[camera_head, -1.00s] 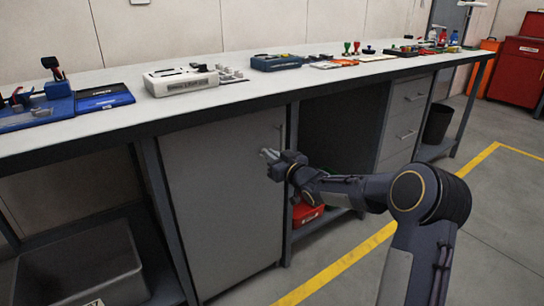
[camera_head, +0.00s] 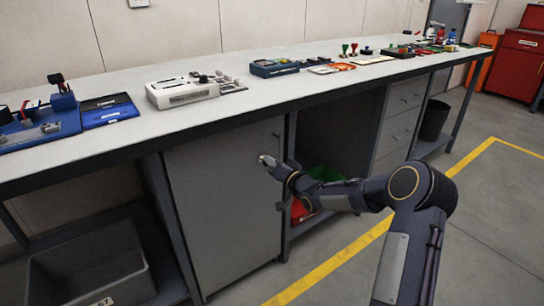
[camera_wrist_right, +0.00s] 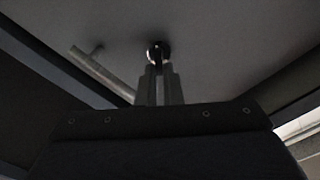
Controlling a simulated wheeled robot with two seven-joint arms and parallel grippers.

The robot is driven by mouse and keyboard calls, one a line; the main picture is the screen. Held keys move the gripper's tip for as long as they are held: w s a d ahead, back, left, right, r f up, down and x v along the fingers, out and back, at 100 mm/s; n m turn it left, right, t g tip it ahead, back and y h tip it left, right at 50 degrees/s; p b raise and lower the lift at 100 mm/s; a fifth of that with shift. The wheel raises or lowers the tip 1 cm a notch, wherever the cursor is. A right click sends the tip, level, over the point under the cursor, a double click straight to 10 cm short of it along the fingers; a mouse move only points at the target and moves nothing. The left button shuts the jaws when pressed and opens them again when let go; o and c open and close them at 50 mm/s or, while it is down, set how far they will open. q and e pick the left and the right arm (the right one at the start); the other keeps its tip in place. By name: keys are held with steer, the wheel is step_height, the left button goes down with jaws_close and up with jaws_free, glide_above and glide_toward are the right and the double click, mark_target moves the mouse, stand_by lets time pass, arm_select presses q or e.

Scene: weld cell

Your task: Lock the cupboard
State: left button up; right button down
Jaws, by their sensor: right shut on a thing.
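The cupboard (camera_head: 222,205) has a plain grey door under the workbench, and the door looks shut. My right gripper (camera_head: 266,160) is at the upper right part of the door. In the right wrist view its two fingers (camera_wrist_right: 158,88) are close together at a small round lock (camera_wrist_right: 158,52) on the grey door. The fingers are shut on what looks like the key or knob of this lock; their tips hide most of it. A bar handle (camera_wrist_right: 103,70) shows beside the lock in that view. My left gripper is not in view.
The workbench top (camera_head: 225,118) carries a white device (camera_head: 182,92), a blue case (camera_head: 274,67) and several small tools. A grey bin (camera_head: 90,275) stands under the bench at left. Red and green bins are on the open shelf behind my right forearm. The floor at right is clear.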

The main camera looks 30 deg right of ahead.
steer(key=shift+d+f+m+p, duration=0.15)
steer(key=shift+m+p, duration=0.4)
steer(key=shift+m, duration=1.1)
steer(key=shift+f+m+p, duration=0.2)
steer(key=shift+m+p, duration=0.35)
steer(key=shift+m, duration=1.15)
steer(key=shift+d+f+m+p, duration=0.15)
steer(key=shift+m+p, duration=0.4)
steer(key=shift+m, duration=1.1)
steer(key=shift+a, duration=0.1)
steer(key=c, duration=1.6)
jaws_free()
steer(key=s, duration=0.2)
steer(key=s+p, duration=0.1)
steer(key=s, duration=0.2)
steer(key=s+d, duration=0.1)
steer(key=s, duration=0.1)
steer(key=shift+s+d+p, duration=0.1)
steer(key=shift+s+p, duration=0.2)
